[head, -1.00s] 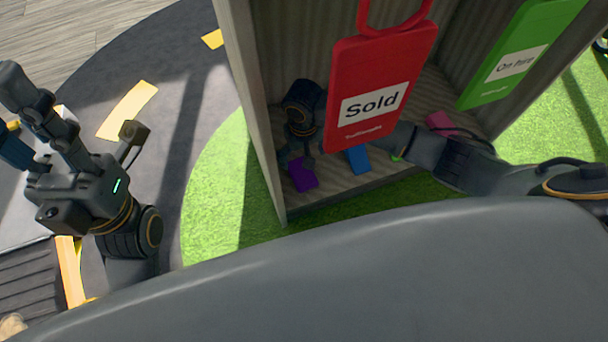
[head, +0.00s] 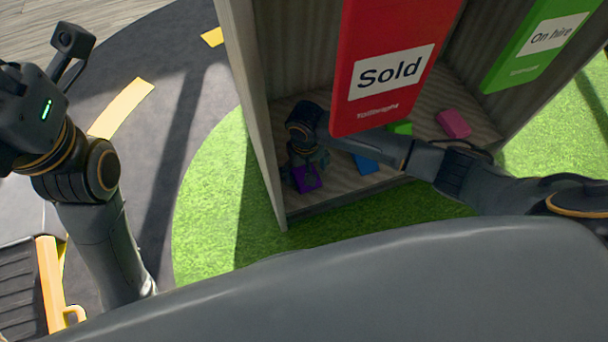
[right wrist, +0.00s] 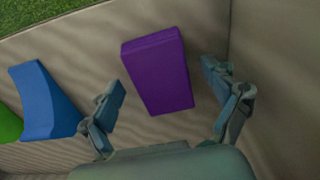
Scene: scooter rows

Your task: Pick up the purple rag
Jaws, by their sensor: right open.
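The purple rag (head: 307,180) is a folded block lying on the floor of a grey open-fronted compartment, near its left wall. In the right wrist view the purple rag (right wrist: 160,72) lies ahead of and between the two spread fingers, with a gap on each side. My right gripper (right wrist: 170,105) is open and empty. In the head view my right gripper (head: 308,167) is over the rag and covers part of it. My left gripper's housing (head: 30,110) is at the left edge; its fingers are out of frame.
A blue block (head: 367,164), a green one (head: 400,128) and a pink one (head: 453,123) lie to the right. The compartment's left wall (head: 250,120) is close to my right gripper. A red "Sold" tag (head: 395,60) and a green "On hire" tag (head: 535,45) hang in front.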

